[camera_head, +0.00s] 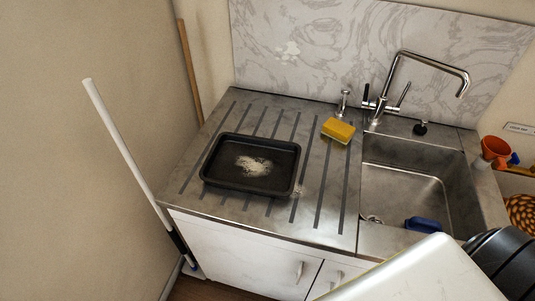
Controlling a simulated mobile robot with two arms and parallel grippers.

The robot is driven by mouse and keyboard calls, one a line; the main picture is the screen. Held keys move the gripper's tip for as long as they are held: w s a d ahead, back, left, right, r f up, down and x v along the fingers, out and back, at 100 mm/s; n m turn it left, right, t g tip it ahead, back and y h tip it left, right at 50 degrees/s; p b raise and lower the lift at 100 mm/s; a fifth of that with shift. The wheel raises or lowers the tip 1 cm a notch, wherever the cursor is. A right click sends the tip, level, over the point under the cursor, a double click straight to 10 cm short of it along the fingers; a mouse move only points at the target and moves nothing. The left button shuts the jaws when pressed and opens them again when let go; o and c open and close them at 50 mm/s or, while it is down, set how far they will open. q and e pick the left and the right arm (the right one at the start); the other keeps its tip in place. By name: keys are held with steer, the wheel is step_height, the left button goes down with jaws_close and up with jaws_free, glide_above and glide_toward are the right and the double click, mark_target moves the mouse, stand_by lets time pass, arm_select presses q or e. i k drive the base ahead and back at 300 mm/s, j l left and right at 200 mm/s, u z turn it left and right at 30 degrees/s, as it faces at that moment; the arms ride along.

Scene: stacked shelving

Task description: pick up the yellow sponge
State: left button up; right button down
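The yellow sponge (338,129) lies on the metal drainboard, at the back right, close to the left rim of the sink. Its top is yellow-orange with a paler layer below. Nothing touches it from above. A white and black part of my own arm shows at the lower right, but no gripper fingers are visible. Neither my left nor my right gripper is in view.
A black baking tray (252,188) with a whitish patch sits left on the drainboard (328,185). The sink (405,190) holds a blue item (423,225). A tall faucet (395,85) stands behind. An orange cup (495,150) is at right. A white pole (122,142) leans left.

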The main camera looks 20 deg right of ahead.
mark_target(339, 130)
steer(key=l+z, duration=0.1)
steer(key=z, duration=1.25)
steer(key=i+j, duration=0.05)
steer(key=j, duration=0.05)
